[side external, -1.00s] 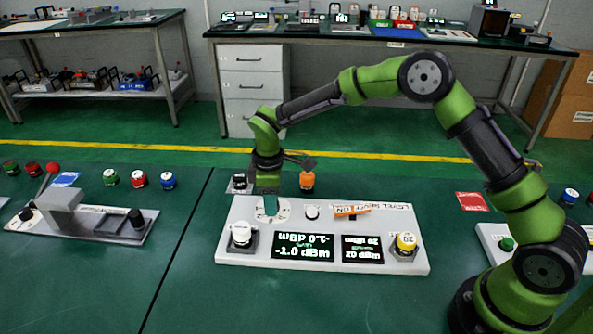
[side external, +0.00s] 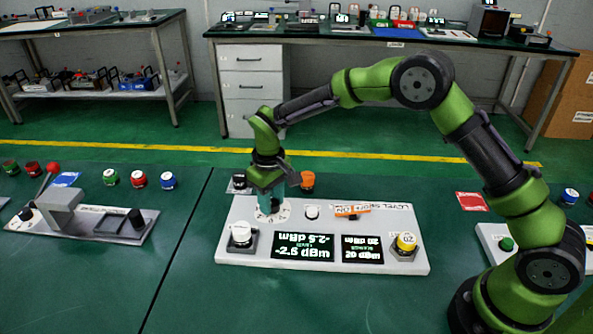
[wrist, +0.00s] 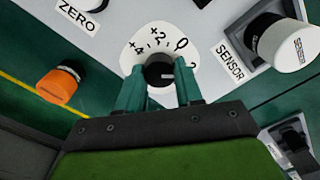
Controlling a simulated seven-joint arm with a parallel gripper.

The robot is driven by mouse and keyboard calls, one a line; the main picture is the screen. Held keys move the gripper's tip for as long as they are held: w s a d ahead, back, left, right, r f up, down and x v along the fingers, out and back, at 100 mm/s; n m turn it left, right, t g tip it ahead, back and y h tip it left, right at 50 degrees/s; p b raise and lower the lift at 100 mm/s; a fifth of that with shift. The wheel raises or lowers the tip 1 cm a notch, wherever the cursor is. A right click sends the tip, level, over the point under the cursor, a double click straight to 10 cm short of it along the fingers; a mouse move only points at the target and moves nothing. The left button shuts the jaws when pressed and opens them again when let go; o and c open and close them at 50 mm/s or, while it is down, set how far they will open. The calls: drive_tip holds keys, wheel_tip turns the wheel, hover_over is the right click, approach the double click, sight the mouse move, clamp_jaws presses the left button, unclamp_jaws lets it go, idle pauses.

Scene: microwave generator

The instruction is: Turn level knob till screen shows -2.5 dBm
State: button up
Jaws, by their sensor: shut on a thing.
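The level knob (wrist: 159,70) is black with a white pointer line and sits on a white dial plate (wrist: 136,50) marked with numbers. In the wrist view my gripper (wrist: 160,82) has its two teal fingers closed on opposite sides of the knob. In the side view my gripper (side external: 268,206) is down at the dial at the panel's back left, hiding much of the knob.
A second screen (side external: 362,249) shows 20 dBm. A white knob (side external: 241,234) and a yellow knob (side external: 406,242) stand at the panel's front corners. An orange button (side external: 307,180) stands just behind the panel. An orange switch (side external: 350,210) lies right of the dial.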

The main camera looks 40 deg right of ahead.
sight(272, 202)
idle(0.3)
drive_tip(key=o, duration=1)
drive_tip(key=shift+o, duration=0.2)
wheel_tip(272, 202, up, 17)
drive_tip(key=shift+w, duration=0.1)
